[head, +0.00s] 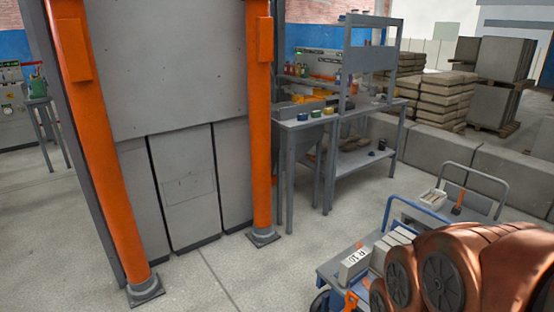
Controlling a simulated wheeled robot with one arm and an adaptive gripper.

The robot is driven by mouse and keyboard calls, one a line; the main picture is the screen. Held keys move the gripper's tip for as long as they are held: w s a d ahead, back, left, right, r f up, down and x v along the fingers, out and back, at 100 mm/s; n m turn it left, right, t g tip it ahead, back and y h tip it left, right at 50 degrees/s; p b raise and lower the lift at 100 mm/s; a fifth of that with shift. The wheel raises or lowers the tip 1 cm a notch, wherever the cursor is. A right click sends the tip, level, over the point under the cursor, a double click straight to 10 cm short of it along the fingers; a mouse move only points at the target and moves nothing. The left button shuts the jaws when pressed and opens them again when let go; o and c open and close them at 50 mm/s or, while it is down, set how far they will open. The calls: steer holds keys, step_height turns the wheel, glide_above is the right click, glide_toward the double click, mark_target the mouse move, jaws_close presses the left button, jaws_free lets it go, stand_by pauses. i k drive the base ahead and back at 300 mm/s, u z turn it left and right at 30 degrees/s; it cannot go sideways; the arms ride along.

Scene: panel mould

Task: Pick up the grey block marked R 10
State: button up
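The grey block marked R 10 (353,268) rests on a blue-edged cart (328,271) at the lower right of the head view. Its dark lettering shows on its pale upper face. Several other pale grey blocks (390,242) lie close behind it to the right. My orange arm fills the lower right corner and hides part of the cart. My gripper is not visible.
A tall grey panel mould (180,75) with orange posts (259,115) stands at left centre. A grey workbench (308,123) with small tins is behind it. Low concrete blocks (500,170) and stacked slabs (440,98) line the right. Open floor lies between mould and cart.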

mark_target(351, 267)
steer(key=z, duration=2.05)
steer(key=i, duration=1.7)
steer(key=u, duration=4.2)
